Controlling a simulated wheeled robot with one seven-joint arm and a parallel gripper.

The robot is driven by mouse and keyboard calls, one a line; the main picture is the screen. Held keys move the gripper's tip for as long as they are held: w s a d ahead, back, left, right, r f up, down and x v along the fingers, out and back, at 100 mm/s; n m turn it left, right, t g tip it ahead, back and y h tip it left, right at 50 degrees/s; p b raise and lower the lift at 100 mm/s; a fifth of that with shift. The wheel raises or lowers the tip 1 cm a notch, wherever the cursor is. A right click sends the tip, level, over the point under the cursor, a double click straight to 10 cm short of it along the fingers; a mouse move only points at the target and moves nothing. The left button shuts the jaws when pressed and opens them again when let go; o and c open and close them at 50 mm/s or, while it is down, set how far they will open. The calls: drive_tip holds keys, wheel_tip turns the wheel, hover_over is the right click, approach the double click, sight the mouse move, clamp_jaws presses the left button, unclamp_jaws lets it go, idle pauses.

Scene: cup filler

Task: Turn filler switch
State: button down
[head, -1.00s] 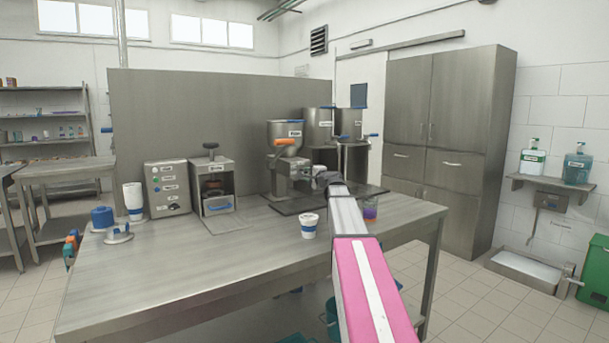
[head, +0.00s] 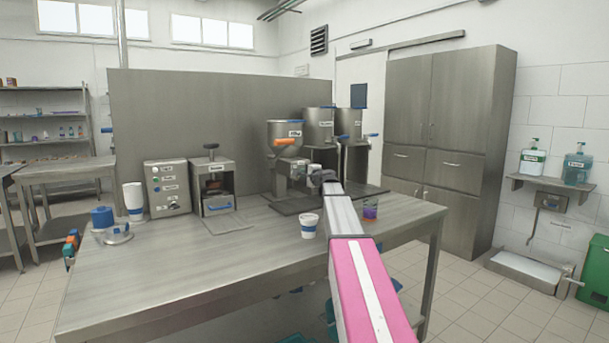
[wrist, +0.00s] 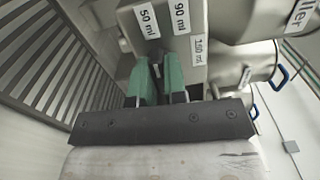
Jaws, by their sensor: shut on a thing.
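My gripper (head: 317,178) is at the right side of the filler in the head view. In the wrist view, the green fingers of my gripper (wrist: 160,68) are close together just below the labels, shut on the filler switch. The switch is mostly hidden between the fingers.
Another filler hopper (head: 318,127) stands behind. A control box (head: 167,188) is to the left. The table's front left is clear.

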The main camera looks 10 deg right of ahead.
drive_tip(key=m, duration=0.3)
drive_tip(key=shift+m, duration=2.4)
drive_tip(key=c, duration=1.2)
unclamp_jaws()
drive_tip(key=shift+o, duration=0.2)
